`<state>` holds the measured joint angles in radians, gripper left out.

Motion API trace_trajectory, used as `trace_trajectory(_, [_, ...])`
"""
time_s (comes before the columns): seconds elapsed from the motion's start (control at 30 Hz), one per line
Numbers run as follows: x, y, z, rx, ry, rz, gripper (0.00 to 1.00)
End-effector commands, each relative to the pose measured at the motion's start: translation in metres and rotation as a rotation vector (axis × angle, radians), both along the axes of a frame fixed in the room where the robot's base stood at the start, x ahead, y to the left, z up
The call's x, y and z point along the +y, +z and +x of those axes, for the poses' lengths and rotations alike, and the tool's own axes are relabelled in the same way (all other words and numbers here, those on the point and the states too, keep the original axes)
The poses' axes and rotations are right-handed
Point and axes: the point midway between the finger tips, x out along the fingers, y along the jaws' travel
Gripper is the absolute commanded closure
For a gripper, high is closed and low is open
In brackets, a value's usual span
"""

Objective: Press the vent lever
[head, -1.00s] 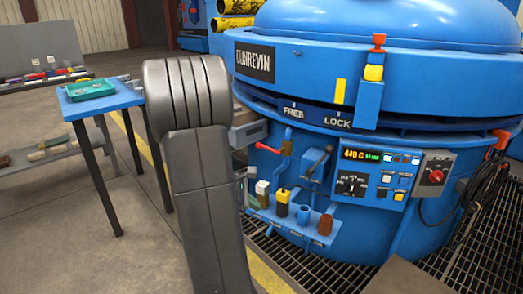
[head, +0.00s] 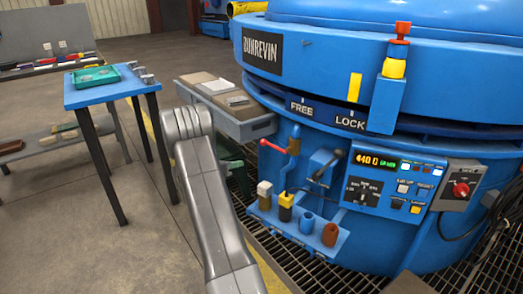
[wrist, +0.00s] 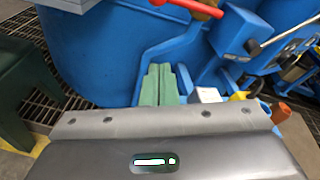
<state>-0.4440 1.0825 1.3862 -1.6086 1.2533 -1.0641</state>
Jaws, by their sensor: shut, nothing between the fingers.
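Two levers are on the furnace front, and no label tells which is the vent lever. One is a red-handled lever (head: 272,147) on a blue pipe; its red handle (wrist: 190,6) crosses the top of the wrist view. The other is a thin metal lever (head: 322,172) on a blue box (head: 326,160), both right of the red handle. In the wrist view the metal lever (wrist: 283,35) slants up from the blue box (wrist: 238,30). My gripper (wrist: 160,70) has green fingers, shut and empty, appearing below the red handle and left of the box. The head view does not show it clearly.
A small shelf (head: 268,216) below the levers holds a white-topped block, a yellow-and-black piece, a blue cup and a brown piece. A control panel (head: 397,180) is at right. A grey side tray (head: 245,127) and a green stool (wrist: 25,95) are at left.

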Motion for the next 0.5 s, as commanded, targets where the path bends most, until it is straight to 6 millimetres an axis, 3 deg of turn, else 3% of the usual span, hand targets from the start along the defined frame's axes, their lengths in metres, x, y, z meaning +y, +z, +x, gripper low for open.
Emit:
trace_trajectory(0.33, [-0.003,-0.001,0.001,0.000,-0.001,0.001,1.00])
trace_trajectory(0.5, [-0.018,-0.007,0.012,0.000,-0.005,0.000,1.00])
